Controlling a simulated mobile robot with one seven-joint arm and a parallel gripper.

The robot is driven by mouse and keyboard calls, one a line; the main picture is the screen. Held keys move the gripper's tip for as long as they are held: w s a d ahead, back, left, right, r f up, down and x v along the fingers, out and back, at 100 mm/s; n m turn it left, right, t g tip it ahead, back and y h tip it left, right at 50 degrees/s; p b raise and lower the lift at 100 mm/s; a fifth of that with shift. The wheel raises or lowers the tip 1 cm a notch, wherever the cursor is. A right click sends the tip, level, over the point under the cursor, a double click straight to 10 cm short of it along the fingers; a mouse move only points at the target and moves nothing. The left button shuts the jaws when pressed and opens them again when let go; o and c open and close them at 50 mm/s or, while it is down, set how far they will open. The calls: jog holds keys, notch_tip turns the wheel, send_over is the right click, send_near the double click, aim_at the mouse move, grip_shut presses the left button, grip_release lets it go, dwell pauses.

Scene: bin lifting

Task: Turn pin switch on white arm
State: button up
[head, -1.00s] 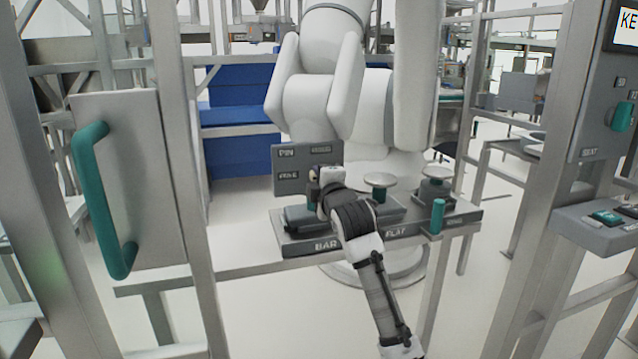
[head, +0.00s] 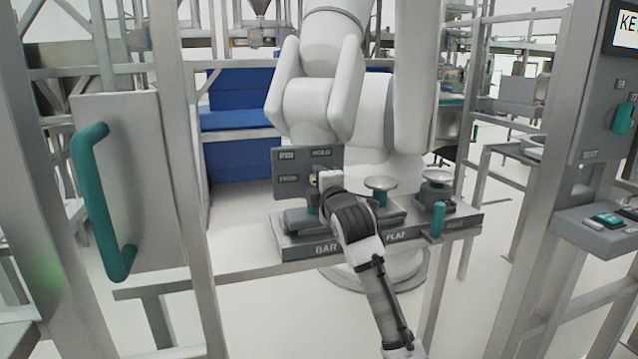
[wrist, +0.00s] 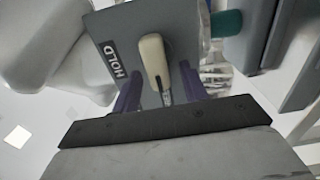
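The pin switch panel is a dark grey plate (head: 293,179) labelled PIN, HOLD and FREE, mounted in front of the big white arm (head: 318,100). In the wrist view the plate (wrist: 185,28) carries a cream switch lever (wrist: 153,58), with the HOLD label to its left. My gripper (wrist: 160,88) is open, its two purple fingers apart, one on each side of the lever's lower end. I see gaps between fingers and lever; contact is not clear. In the head view my gripper (head: 320,183) is at the plate's lower right and hides the lever.
Below the plate is a grey tool rack (head: 300,245) labelled BAR and FLAT, with round-topped tools (head: 381,184) and a teal peg (head: 438,218). A frame post with a teal handle (head: 88,200) stands left. A control panel (head: 605,110) stands right.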

jog(key=shift+s, duration=0.15)
jog(key=b+v, duration=0.1)
jog(key=v, duration=1.2)
jog(key=shift+s, duration=0.25)
jog(key=shift+d, duration=0.15)
